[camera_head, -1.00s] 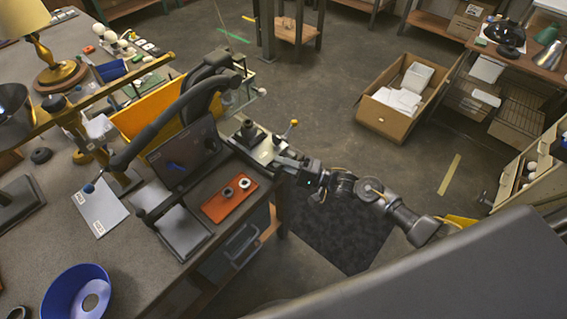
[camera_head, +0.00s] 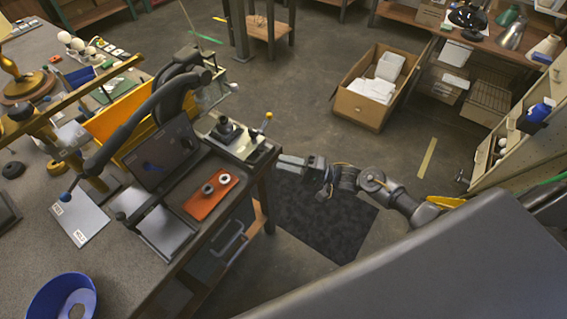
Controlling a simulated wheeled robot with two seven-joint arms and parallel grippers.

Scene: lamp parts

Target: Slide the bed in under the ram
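The press has a dark curved frame (camera_head: 150,105) and a long lever ending in a blue ball (camera_head: 65,196), and it stands at the bench's right end. The bed appears to be the light flat plate (camera_head: 243,146) carrying a black round fixture (camera_head: 227,130), at the bench's right edge. A yellow ball knob (camera_head: 268,115) stands beside it. The bed sits to the right of the press frame; the ram cannot be made out. My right gripper (camera_head: 283,164) is just right of the bench edge, apart from the bed, pointing left. Its finger gap is unclear. My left gripper is out of view.

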